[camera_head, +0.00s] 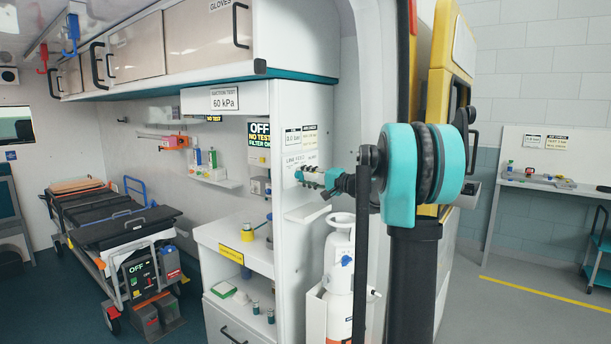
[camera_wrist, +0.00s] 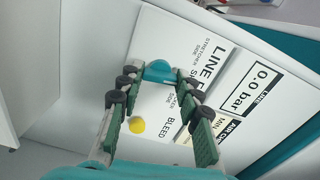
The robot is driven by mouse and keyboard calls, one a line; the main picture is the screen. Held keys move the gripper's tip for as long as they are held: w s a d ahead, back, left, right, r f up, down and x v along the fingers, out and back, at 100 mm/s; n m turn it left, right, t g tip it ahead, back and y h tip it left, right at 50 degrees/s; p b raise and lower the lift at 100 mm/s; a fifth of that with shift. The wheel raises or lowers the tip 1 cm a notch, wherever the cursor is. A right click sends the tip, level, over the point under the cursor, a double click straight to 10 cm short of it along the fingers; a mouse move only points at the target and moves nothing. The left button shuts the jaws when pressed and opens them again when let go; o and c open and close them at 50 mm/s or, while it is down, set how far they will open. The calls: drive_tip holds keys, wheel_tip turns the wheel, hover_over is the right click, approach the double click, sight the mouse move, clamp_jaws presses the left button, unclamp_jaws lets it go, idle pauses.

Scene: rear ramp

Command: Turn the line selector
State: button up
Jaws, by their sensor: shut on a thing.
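The line selector (camera_wrist: 160,71) is a teal knob on a white panel (camera_wrist: 100,60), seen in the wrist view. Printed text beside it reads "LINE", partly covered, and "STRETCHER SIDE". My gripper (camera_wrist: 161,80) has one finger on each side of the knob and is shut on it. The fingers hide the knob's sides and part of the lettering. In the head view my gripper (camera_head: 307,177) reaches the panel below the "LINE" label, and the knob is too small to make out there.
A yellow button (camera_wrist: 138,126) sits near the word "BLEED", between my fingers. A label (camera_wrist: 253,92) reads "0.0 bar". Below the panel in the head view stands a white cylinder (camera_head: 340,262). A stretcher (camera_head: 112,222) stands at the left.

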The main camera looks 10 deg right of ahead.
drive_tip(key=m, duration=1)
drive_tip(key=shift+r+m, duration=0.15)
drive_tip(key=shift+m, duration=0.15)
idle(0.5)
drive_tip(key=o, duration=1.2)
drive_tip(key=shift+c, duration=0.2)
drive_tip(key=v, duration=1.2)
